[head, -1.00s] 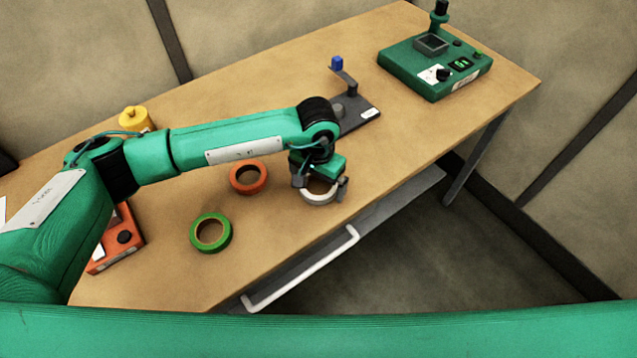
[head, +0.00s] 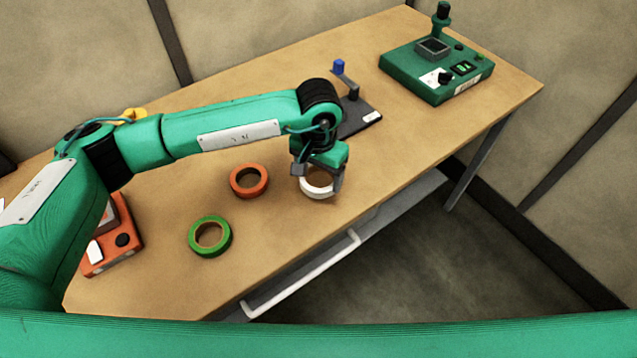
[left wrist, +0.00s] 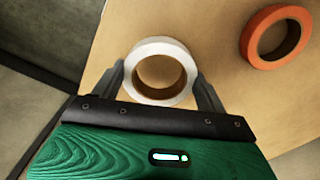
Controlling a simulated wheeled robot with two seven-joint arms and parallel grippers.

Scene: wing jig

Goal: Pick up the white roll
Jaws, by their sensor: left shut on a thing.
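The white roll (head: 318,188) is a ring of tape near the table's front edge in the head view. My left gripper (head: 319,178) is above it with its fingers down on either side, shut on the roll. In the left wrist view the white roll (left wrist: 161,72) sits between the two fingers (left wrist: 160,84), its open centre facing the camera. Whether the roll touches the table or is slightly raised, I cannot tell. My right gripper is not in view.
An orange roll (head: 249,181) and a green roll (head: 210,237) lie left of the white roll. A dark stand with a blue knob (head: 340,67) is behind my gripper. A green device (head: 437,76) stands at the far right, an orange box (head: 116,243) at left. Bare table (head: 410,150) lies to the right.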

